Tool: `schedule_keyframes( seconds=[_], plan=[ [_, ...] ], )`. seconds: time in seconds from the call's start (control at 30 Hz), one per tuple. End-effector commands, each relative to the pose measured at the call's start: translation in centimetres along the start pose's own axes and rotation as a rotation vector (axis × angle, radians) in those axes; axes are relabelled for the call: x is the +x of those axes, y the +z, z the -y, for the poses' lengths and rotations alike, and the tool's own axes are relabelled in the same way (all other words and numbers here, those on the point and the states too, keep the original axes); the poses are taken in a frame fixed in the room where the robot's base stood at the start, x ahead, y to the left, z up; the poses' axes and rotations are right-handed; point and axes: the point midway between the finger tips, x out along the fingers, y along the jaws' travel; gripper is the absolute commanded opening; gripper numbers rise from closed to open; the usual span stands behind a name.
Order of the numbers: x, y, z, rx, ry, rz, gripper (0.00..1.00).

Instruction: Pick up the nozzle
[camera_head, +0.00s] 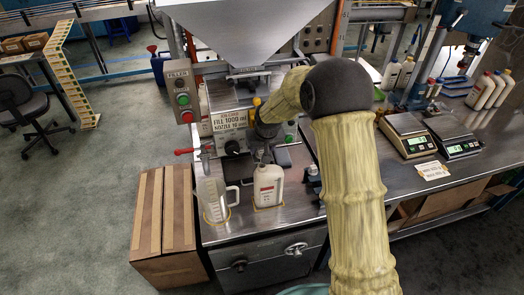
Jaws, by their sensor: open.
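My gripper (262,157) is seen small, at the end of my arm, in front of the filling machine and just above a white bottle. It is open; its fingers are small and partly dark against the machine. I cannot clearly pick out the nozzle; it may be hidden by my gripper or arm. The white bottle (268,188) with a red-brown label stands upright on the steel bench. A clear measuring jug (214,202) stands to its left. Small dark parts (313,180) sit on the bench right of the bottle, too small to identify.
A sign (229,121) reads fill 1000 ml and nozzle 10 mm. A steel hopper (245,30) hangs above. A red-handled lever (187,151) sticks out left. Two scales (407,137) stand on the right bench. Cardboard boxes (163,225) stand on the floor, left. My arm blocks the middle.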

Motion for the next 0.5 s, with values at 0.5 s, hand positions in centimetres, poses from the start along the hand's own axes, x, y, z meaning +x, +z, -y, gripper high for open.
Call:
schedule_keyframes(
  seconds=[0.5],
  plan=[
    [-0.03,0.01,0.02,-0.001,0.0,0.0,0.39]
  ],
)
